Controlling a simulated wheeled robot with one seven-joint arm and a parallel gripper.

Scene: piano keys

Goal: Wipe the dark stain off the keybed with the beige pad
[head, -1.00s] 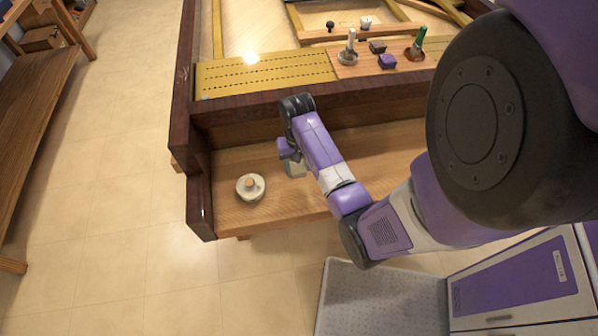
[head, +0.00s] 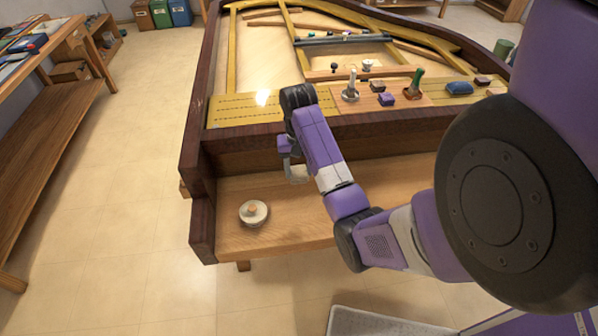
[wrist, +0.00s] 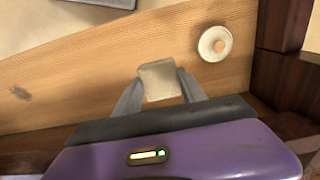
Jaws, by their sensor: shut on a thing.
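My gripper (wrist: 158,92) is shut on the beige pad (wrist: 160,80), a small pale block between the two fingertips in the wrist view. In the head view my gripper (head: 296,174) is over the wooden keybed (head: 290,222), apparently a little above it. The dark stain (wrist: 19,92) is a small brownish spot on the keybed at the far left of the wrist view, apart from the pad. I cannot make out the stain in the head view, where my arm covers part of the keybed.
A round whitish dish with a wooden knob (head: 253,213) sits near the keybed's left end. The dark side cheek (head: 203,218) closes that end, and a tall wooden wall (head: 240,160) rises behind. Several small tools stand on the ledge above.

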